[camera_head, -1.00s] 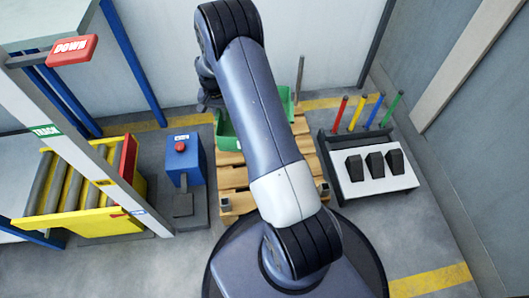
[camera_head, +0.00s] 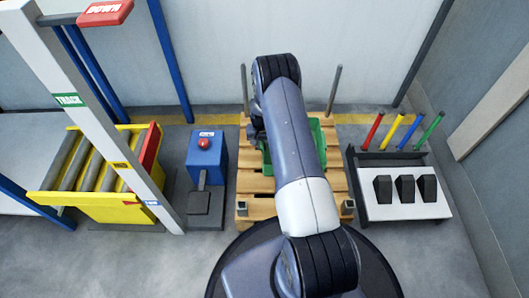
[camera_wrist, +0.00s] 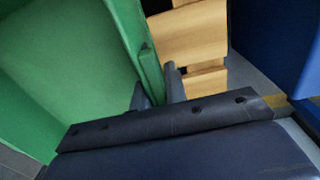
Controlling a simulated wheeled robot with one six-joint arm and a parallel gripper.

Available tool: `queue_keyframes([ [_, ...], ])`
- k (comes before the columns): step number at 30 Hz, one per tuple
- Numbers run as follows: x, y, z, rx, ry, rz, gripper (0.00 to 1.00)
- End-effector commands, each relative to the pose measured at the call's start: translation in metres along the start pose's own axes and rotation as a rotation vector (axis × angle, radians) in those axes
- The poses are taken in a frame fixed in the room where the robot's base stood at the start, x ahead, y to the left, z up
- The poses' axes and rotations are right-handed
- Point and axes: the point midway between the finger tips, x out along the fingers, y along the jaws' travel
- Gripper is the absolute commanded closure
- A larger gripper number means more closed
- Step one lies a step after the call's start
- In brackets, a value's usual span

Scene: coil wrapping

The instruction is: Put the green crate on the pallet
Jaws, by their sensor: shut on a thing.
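The green crate (camera_head: 317,132) is over the wooden pallet (camera_head: 255,205) in the head view, partly hidden behind my arm. The crate fills the left of the wrist view (camera_wrist: 60,75). My gripper (camera_wrist: 157,84) is shut on the crate's wall, with one dark finger on each side of it. The fingers are hidden behind my arm in the head view. Pallet slats (camera_wrist: 190,35) show beyond the crate wall in the wrist view. I cannot tell whether the crate touches the pallet or hangs above it.
Grey posts (camera_head: 334,90) stand at the pallet's back corners, with short grey blocks at the front. A blue box with a red button (camera_head: 205,155) stands left of the pallet. A rack with coloured handles (camera_head: 400,195) stands right. A yellow roller conveyor (camera_head: 100,205) is farther left.

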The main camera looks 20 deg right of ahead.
Motion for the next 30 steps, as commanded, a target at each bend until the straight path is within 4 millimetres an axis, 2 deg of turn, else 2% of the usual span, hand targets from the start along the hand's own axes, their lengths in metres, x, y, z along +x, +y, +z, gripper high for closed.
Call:
queue_keyframes([
  [8,0.036,-0.001,-0.001,0.000,0.002,0.001,1.00],
  [19,0.040,-0.001,-0.001,0.001,0.003,0.000,1.00],
  [20,0.039,-0.001,-0.001,0.001,0.002,0.000,0.85],
  [21,0.038,-0.001,-0.001,0.001,0.002,0.000,0.82],
  [27,0.038,-0.001,-0.001,0.001,0.002,0.000,0.65],
  [30,0.038,-0.001,-0.001,0.001,0.002,0.000,0.65],
])
